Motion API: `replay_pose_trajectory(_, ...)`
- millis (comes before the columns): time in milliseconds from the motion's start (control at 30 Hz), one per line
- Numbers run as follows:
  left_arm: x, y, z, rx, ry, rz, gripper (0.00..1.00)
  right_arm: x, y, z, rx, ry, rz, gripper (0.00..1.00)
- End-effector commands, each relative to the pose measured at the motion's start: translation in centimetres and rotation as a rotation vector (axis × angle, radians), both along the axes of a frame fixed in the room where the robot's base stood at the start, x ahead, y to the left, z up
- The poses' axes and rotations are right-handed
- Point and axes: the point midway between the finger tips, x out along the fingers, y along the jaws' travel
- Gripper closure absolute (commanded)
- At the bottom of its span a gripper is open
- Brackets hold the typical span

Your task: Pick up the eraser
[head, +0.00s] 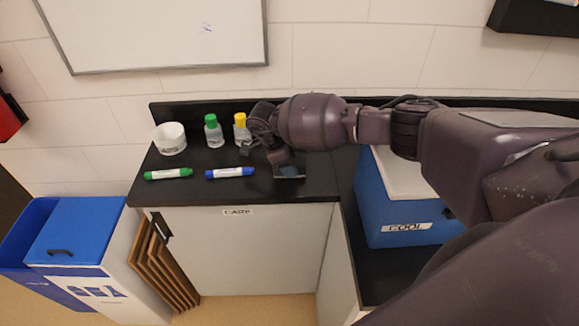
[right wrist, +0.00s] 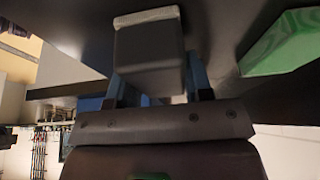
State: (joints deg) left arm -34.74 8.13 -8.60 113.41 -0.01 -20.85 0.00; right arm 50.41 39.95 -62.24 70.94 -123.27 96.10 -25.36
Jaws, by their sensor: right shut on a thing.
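The eraser is a dark block with a pale strip along one edge, seen close up in the right wrist view (right wrist: 150,58). My right gripper (right wrist: 160,88) is shut on it, with one finger on each side. In the head view my right gripper (head: 284,160) is low over the front right part of the black counter. A dark block with a pale edge (head: 289,172), which looks like the eraser, shows just below it. I cannot tell whether it touches the counter. My left gripper is not in view.
On the counter (head: 215,192) stand a white bowl (head: 171,142), a green-capped bottle (head: 213,132) and a yellow-capped bottle (head: 241,130) close to my right gripper. A green marker (head: 168,173) and a blue marker (head: 230,172) lie in front. A blue cooler (head: 400,205) stands at right.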

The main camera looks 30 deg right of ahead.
Motion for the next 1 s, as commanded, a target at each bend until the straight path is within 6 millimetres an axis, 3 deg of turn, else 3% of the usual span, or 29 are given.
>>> replay_pose_trajectory(267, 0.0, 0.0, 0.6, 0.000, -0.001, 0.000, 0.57, 0.0, 0.0, 0.5, 0.001, 0.000, 0.000, 0.77)
replay_pose_trajectory(367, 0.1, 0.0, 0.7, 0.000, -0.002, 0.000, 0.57, 0.1, 0.0, 1.5, 0.000, -0.004, 0.002, 0.77)
replay_pose_trajectory(1000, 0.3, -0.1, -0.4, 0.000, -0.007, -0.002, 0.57, 0.1, 0.0, 16.9, 0.000, -0.004, 0.000, 0.77)
